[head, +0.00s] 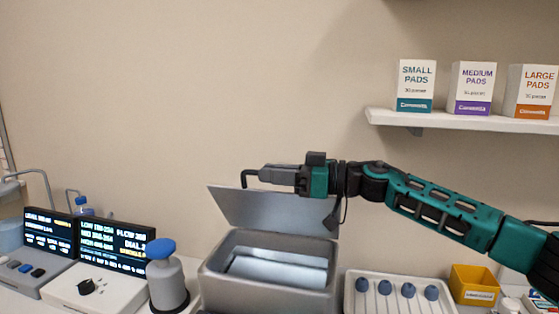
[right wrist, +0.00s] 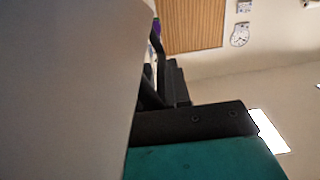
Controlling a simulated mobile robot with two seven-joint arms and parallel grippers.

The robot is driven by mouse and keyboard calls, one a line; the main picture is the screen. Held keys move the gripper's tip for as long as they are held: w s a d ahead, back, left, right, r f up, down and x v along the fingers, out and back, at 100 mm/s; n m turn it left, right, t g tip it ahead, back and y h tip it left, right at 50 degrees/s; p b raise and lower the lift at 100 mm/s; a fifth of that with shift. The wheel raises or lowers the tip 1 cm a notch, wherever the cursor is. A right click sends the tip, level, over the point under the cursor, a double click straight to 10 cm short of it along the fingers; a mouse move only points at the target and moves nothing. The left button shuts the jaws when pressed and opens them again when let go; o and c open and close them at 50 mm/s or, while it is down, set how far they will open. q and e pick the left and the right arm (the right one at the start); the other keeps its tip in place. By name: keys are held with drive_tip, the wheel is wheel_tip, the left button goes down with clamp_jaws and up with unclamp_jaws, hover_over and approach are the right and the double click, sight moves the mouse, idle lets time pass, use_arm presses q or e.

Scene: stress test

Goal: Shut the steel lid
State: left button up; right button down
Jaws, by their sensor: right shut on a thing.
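The steel lid (head: 270,209) stands raised and tilted back at the rear of a grey steel box (head: 270,296), whose inside is open to view. In the right wrist view a large plain grey surface, probably the lid (right wrist: 65,90), fills the left side, close beside the gripper (right wrist: 158,85). My left gripper is out of view.
A grey bottle with a blue cap (head: 168,281) stands left of the box, near two display units (head: 115,245). A white tray with several blue knobs (head: 397,281) and a yellow bin (head: 473,284) are to the right. A shelf (head: 465,122) with pad boxes hangs above.

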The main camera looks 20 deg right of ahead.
drive_tip(key=shift+s+a+f+n, duration=0.55)
drive_tip(key=shift+s+f+n, duration=0.15)
drive_tip(key=shift+s, duration=0.2)
drive_tip(key=c, duration=1.2)
unclamp_jaws()
drive_tip(key=shift+o, duration=0.2)
drive_tip(key=b+v, duration=0.2)
drive_tip(key=v, duration=1.1)
drive_tip(key=shift+c, duration=0.4)
